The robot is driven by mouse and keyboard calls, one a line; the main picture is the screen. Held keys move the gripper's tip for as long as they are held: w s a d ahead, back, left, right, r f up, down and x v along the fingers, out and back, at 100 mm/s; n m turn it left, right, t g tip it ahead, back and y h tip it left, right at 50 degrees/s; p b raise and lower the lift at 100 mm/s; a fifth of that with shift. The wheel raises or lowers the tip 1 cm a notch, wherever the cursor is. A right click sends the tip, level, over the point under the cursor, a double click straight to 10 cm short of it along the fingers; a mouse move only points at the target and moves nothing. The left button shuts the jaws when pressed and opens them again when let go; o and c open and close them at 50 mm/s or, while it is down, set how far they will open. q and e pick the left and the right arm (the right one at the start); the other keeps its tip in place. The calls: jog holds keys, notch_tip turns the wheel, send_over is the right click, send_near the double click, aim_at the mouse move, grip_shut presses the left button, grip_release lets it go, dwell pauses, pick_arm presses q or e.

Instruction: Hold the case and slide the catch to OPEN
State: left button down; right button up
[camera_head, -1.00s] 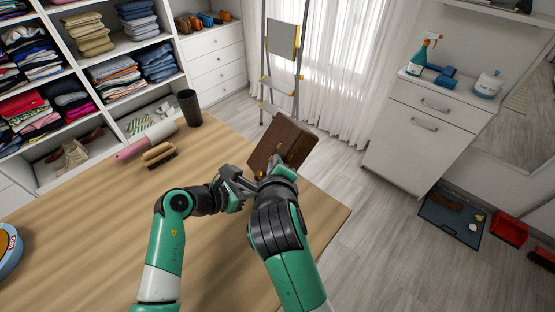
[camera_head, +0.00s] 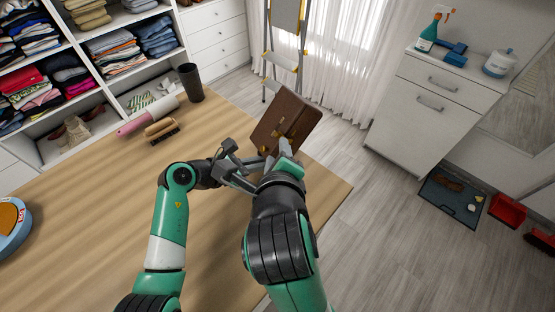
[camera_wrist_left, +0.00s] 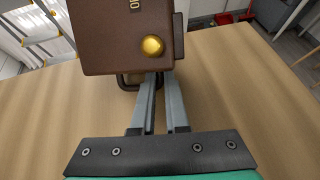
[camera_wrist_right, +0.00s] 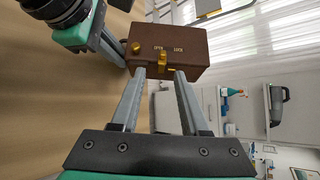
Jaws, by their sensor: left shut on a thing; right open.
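The brown case (camera_head: 296,118) is held tilted over the far right part of the table in the head view. My left gripper (camera_wrist_left: 157,80) is shut at the case's lower edge, by a dark handle (camera_wrist_left: 127,82), with a round gold knob (camera_wrist_left: 152,46) just above. In the right wrist view the case (camera_wrist_right: 190,47) shows its front with small lettering and a gold catch (camera_wrist_right: 162,62) near the middle. My right gripper (camera_wrist_right: 160,74) is open, its fingertips below and either side of the catch. Whether they touch it is unclear.
The wooden table (camera_head: 90,220) is mostly bare. Shelves of folded clothes (camera_head: 112,72) are behind at left; a white cabinet (camera_head: 420,115) is at right.

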jog(key=v, duration=0.4)
jog(key=shift+s+r, duration=0.1)
jog(key=shift+s, duration=0.1)
pick_arm(q)
jog(key=c, duration=0.8)
grip_release()
jog(key=shift+c, duration=0.2)
